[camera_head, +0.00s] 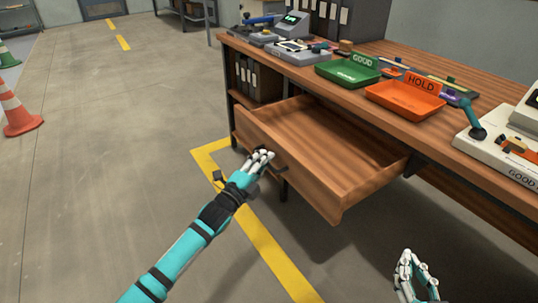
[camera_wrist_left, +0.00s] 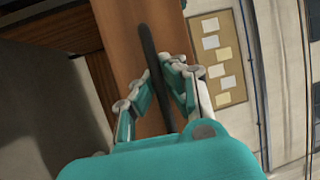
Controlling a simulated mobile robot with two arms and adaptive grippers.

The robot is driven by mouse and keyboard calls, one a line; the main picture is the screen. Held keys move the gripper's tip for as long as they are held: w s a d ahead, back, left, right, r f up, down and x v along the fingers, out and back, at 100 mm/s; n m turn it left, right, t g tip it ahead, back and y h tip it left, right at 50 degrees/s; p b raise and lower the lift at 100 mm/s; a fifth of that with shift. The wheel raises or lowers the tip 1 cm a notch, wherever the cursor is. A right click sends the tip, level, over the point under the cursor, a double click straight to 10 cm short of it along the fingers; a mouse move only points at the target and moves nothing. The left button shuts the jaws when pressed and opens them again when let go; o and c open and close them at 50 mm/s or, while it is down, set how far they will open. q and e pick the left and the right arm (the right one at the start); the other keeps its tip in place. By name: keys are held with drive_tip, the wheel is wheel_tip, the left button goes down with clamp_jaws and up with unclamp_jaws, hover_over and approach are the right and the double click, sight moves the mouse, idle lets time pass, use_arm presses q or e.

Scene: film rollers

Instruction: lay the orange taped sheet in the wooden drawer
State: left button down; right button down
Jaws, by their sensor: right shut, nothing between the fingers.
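The wooden drawer (camera_head: 340,150) is pulled open under the bench, and its inside looks empty. My left gripper (camera_head: 262,156) is at the dark handle on the drawer's front. In the left wrist view the handle (camera_wrist_left: 155,75) runs between the fingers of my left gripper (camera_wrist_left: 172,68); whether they grip it is unclear. My right gripper (camera_head: 408,262) is shut and empty, low at the right, in front of the bench and apart from the drawer. I cannot pick out an orange taped sheet for certain; a small orange piece (camera_head: 518,147) shows on the white device at the right.
On the wooden bench (camera_head: 440,140) stand a green GOOD tray (camera_head: 347,73), an orange HOLD tray (camera_head: 405,100), a white device (camera_head: 495,155) and several tools. Traffic cones (camera_head: 20,117) stand at the far left. The floor left of my left arm is clear.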

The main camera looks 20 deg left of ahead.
use_arm(q)
drive_tip(key=shift+f, duration=0.15)
drive_tip(key=c, duration=1.4)
unclamp_jaws()
drive_tip(key=v, duration=1.2)
